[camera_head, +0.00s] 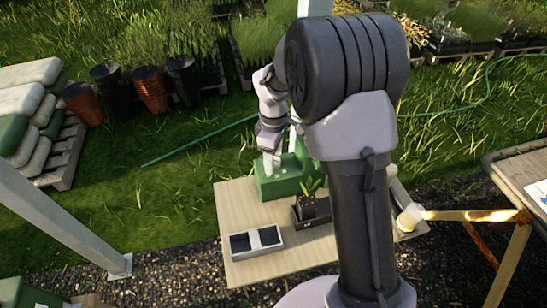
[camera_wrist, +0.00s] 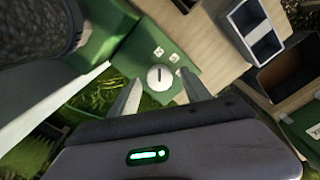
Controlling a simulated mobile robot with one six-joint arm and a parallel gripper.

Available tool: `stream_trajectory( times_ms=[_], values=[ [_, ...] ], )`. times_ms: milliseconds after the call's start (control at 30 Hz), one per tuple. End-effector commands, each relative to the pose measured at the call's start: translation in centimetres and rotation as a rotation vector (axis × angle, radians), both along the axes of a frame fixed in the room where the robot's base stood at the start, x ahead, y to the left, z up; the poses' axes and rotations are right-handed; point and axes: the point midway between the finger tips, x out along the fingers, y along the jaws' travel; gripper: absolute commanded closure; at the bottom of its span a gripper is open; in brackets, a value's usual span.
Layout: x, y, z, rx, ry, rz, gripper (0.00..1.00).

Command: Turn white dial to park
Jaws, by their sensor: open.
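The white dial (camera_wrist: 160,77) is a small round knob with a dark line across it, on the green panel (camera_wrist: 186,80) of a machine. Small white marked labels (camera_wrist: 159,51) sit beside the dial; their signs are too small to read. My gripper (camera_wrist: 160,78) is open, with one finger on each side of the dial in the wrist view. I cannot tell whether the fingers touch it. In the head view my gripper (camera_head: 271,164) is down at the green machine (camera_head: 280,187) on the table, and the dial is hidden.
The wooden table (camera_head: 237,213) also holds a grey two-compartment tray (camera_head: 257,242) and a dark box with a plant (camera_head: 311,209). My arm covers the table's right part. Pots, pallets of plants and a green hose (camera_head: 200,142) lie beyond on the grass.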

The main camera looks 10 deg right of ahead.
Motion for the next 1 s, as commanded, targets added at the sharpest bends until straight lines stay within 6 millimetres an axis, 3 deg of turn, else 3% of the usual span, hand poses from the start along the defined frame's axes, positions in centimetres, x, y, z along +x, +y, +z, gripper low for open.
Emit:
stream_trajectory(
  times_ms=[67,367,667,1000],
  values=[
    [0.00,0.00,0.05,0.000,0.000,0.000,0.44],
    [-0.01,0.01,0.06,0.000,0.000,0.000,1.00],
    [0.01,-0.01,0.12,0.000,0.000,-0.038,1.00],
    [0.05,-0.03,0.17,0.001,0.001,-0.270,1.00]
  ],
)
